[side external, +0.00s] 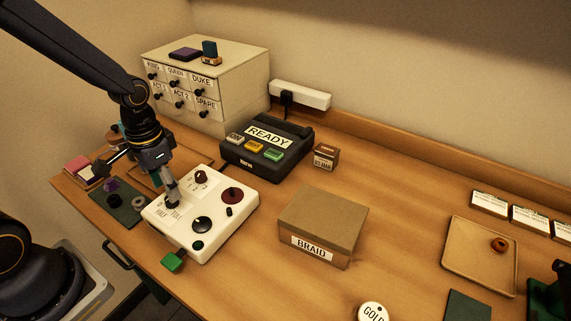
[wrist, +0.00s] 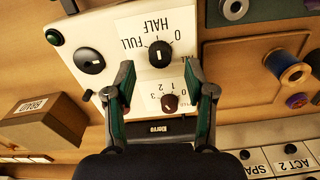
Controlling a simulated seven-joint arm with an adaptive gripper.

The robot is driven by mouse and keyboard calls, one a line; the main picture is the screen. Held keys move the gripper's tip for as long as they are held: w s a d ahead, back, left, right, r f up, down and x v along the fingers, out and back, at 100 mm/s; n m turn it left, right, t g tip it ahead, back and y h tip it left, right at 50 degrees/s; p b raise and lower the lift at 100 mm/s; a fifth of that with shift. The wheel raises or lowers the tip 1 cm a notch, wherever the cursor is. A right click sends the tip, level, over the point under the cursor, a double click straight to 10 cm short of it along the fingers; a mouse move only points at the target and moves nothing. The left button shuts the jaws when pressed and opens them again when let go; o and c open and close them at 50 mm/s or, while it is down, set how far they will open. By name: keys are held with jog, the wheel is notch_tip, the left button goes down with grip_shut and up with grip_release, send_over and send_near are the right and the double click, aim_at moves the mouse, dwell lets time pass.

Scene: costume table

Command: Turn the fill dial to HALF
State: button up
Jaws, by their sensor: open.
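The white control box (side external: 222,225) stands on the table; its top also fills the upper middle of the wrist view (wrist: 100,28). The black fill dial (wrist: 160,54) has the printed labels 0, HALF and FULL around it, upside down in the wrist view. A short pale mark shows on the knob; I cannot tell for certain which label it points at. My gripper (wrist: 160,70) is open, pointing down over the box, its fingers spread on either side of the dial with gaps. In the side view my gripper (side external: 171,194) largely hides the dial.
A brown 0-to-3 dial (wrist: 170,102), a larger black dial (side external: 202,224) and a dark red knob (side external: 233,195) share the box. The READY device (side external: 266,140) stands behind, the BRAID box (side external: 322,227) to the right.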

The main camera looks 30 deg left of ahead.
notch_tip(320, 180, up, 9)
jog(key=shift+f, duration=0.1)
dwell(0.3)
jog(key=s+d+r+n+t, duration=0.1)
jog(key=s+r+t, duration=0.4)
jog(key=s+r, duration=0.2)
jog(key=shift+d+r+n+t, duration=0.3)
jog(key=shift+r, duration=0.4)
jog(key=shift+c, duration=0.4)
dwell(0.4)
